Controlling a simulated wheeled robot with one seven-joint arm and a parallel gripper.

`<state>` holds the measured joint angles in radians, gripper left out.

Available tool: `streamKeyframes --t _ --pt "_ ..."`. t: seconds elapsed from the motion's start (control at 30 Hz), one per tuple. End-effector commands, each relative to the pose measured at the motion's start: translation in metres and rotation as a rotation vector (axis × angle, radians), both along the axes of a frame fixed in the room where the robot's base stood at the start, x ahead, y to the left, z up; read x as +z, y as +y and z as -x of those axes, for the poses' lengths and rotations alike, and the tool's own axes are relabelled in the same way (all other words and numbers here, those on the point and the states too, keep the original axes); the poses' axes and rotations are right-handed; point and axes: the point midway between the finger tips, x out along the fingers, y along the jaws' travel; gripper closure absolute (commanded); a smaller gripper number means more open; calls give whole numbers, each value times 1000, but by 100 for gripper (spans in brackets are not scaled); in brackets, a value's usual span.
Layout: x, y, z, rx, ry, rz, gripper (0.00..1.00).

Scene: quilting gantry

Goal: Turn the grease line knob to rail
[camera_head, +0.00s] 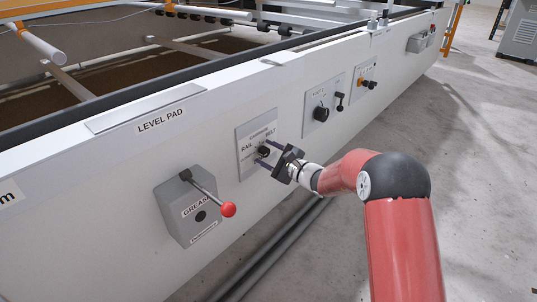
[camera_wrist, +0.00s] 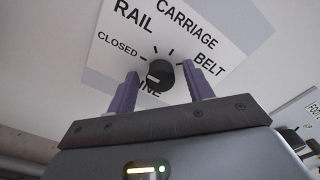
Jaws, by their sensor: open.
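The grease line knob (camera_wrist: 158,75) is a round black knob on a pale plate (camera_wrist: 112,58) on the machine's side. The plate reads CLOSED, RAIL, CARRIAGE and BELT around it, with LINE partly hidden below. A short white mark shows on the knob's lower left part; its exact aim is hard to tell. In the head view the knob (camera_head: 263,151) sits at the front of my gripper (camera_head: 268,156). My gripper is open, its two purple fingers on either side of the knob in the wrist view. I cannot tell whether they touch it.
A grey GREASE box (camera_head: 190,210) with a red-balled lever (camera_head: 228,209) juts out to the left. Another plate with a black knob (camera_head: 321,114) lies to the right. Grey pipes (camera_head: 268,250) run along the floor below.

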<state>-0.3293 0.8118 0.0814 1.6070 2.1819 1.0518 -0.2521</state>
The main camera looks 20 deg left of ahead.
Motion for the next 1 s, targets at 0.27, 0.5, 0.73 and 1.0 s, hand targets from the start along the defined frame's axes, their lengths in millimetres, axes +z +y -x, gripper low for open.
streamKeyframes --t 0.27,0.5,0.73,1.0 --pt "0 0 0 -1 0 1 60" --pt "0 0 0 1 0 1 92" --pt "0 -1 0 1 15 -5 93" --pt "0 -2 0 -1 129 -54 93"
